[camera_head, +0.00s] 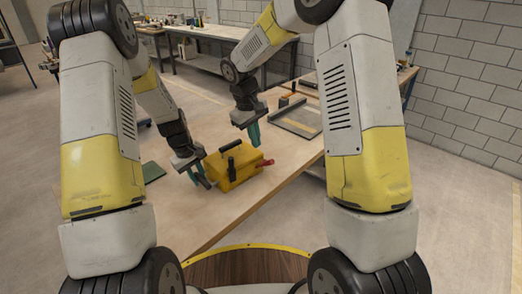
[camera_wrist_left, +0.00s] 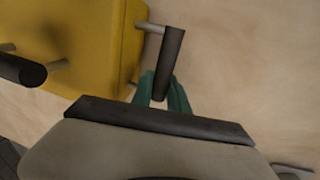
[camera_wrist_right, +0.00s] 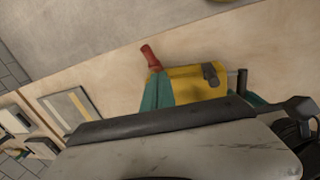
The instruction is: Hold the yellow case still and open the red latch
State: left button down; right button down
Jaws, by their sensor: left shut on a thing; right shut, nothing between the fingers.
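The yellow case (camera_head: 243,172) stands on the wooden table; it also shows in the left wrist view (camera_wrist_left: 85,45) and the right wrist view (camera_wrist_right: 192,86). The red latch (camera_head: 265,163) sticks out from its right side; in the right wrist view the latch (camera_wrist_right: 150,55) points away from the case. My left gripper (camera_head: 200,180) is shut on the dark side handle (camera_wrist_left: 170,60) at the case's left. My right gripper (camera_head: 253,133) is shut and empty, above and behind the case, apart from the latch. The latch is out of the left wrist view.
A flat grey tray-like panel (camera_head: 300,121) lies behind the case on the right. A dark green flat piece (camera_head: 152,172) lies at the left. Bare table (camera_head: 290,158) surrounds the latch, with the table's front edge nearby.

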notch_tip(320, 180, up, 6)
jog(key=s, duration=0.1)
jog(key=shift+s+a, duration=0.15)
jog(key=shift+a, duration=0.25)
pick_arm(q)
jog(key=shift+d, duration=0.1)
pick_arm(e)
jog(key=shift+r, duration=0.1)
pick_arm(q)
jog(key=c, duration=1.2)
grip_release()
jog(key=shift+r, duration=0.1)
